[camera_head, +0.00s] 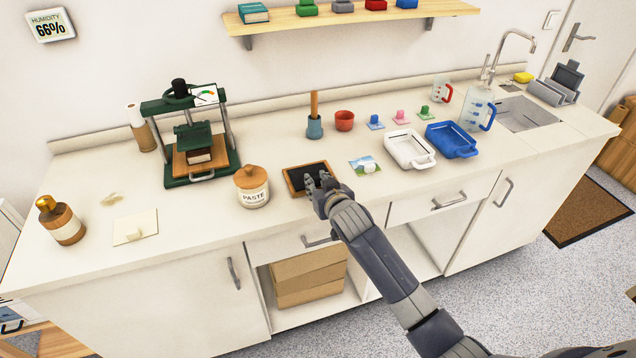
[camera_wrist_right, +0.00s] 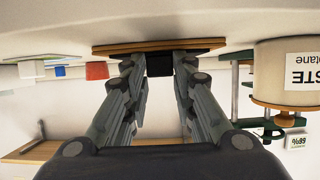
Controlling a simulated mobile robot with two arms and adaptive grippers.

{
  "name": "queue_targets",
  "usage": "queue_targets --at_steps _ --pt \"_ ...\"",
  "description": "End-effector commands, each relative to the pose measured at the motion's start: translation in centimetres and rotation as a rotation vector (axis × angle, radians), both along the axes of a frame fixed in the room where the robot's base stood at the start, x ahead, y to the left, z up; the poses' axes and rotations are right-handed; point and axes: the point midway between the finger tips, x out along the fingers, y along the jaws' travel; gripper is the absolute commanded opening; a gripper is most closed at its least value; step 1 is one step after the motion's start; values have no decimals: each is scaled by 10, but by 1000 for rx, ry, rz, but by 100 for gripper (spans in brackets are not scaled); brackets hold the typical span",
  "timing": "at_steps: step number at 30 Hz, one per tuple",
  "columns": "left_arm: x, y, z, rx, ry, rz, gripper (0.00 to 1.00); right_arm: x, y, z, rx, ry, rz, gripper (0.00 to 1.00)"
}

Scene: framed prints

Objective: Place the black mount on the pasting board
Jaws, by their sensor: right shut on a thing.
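The black mount (camera_head: 309,173) is a flat dark rectangle inside the edges of the wooden pasting board (camera_head: 290,183) at the counter's front middle. In the right wrist view, which is upside down, the mount's black block (camera_wrist_right: 160,65) is between my fingertips and the board's wooden edge (camera_wrist_right: 110,48) shows beyond it. My right gripper (camera_head: 319,183) is shut on the black mount from above and covers its right part. The mount is on or just over the board; I cannot tell if it is touching. My left gripper is not in view.
A small landscape print (camera_head: 359,160) lies close right. A green press (camera_head: 195,140), a cream card (camera_head: 128,233), white tray (camera_head: 409,150) and blue tray (camera_head: 452,141) are farther off. Counter's front edge is near.

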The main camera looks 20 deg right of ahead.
Motion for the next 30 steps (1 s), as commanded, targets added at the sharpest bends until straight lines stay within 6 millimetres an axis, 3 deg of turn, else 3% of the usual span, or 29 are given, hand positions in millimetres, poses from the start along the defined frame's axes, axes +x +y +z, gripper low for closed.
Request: queue_targets --at_steps 1,3,13,18,20,30 --pt "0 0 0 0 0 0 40 0 0 -1 0 2 0 29" --pt "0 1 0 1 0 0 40 0 0 -1 0 3 0 45" --pt "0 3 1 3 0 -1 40 0 0 0 -1 3 0 45" --pt "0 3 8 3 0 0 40 -1 0 16 -2 1 1 45" --pt "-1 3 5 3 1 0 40 -8 0 13 -1 4 0 45" --pt "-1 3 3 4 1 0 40 -58 -1 34 0 3 0 45"
